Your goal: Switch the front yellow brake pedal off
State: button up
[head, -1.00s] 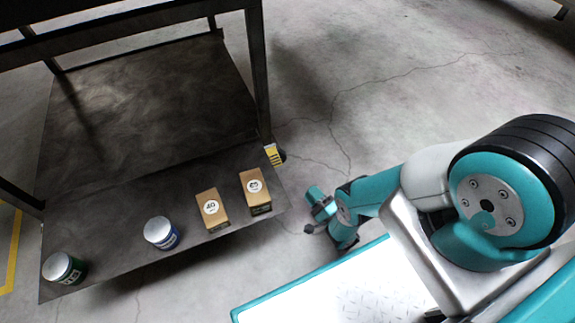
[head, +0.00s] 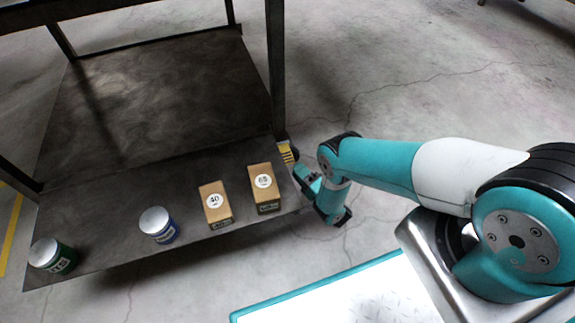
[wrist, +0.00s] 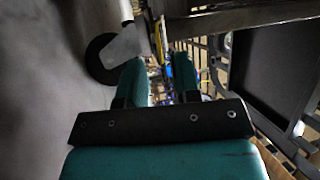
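The yellow brake pedal (head: 287,153) has dark stripes and juts out at the near right corner of the cart's lower shelf in the head view. In the wrist view a thin yellow part (wrist: 158,45) shows ahead of the fingertips, near the caster. My gripper (head: 301,172) is just below and to the right of the pedal in the head view; I cannot tell whether it touches it. In the wrist view my gripper (wrist: 160,68) has its two teal fingers apart, with nothing held between them.
The dark cart shelf (head: 140,110) bears two cardboard boxes (head: 215,203) (head: 265,187), a blue can (head: 158,225) and a green can (head: 52,256) near its front edge. A dark caster wheel (wrist: 102,58) stands left of the fingers in the wrist view. Open concrete floor (head: 400,70) lies right of the cart.

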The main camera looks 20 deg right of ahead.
aim_at(287, 159)
jog(key=b+x, duration=0.4)
jog(key=b, duration=0.1)
jog(key=shift+w+a+f, duration=0.15)
jog(key=shift+w+f, duration=0.1)
jog(key=shift+f, duration=0.1)
jog(key=shift+w+a+r+b, duration=0.25)
jog(key=shift+w+b, duration=0.2)
jog(key=shift+b, duration=0.3)
jog(key=shift+w+r, duration=0.15)
jog(key=shift+r, duration=0.15)
grip_shut()
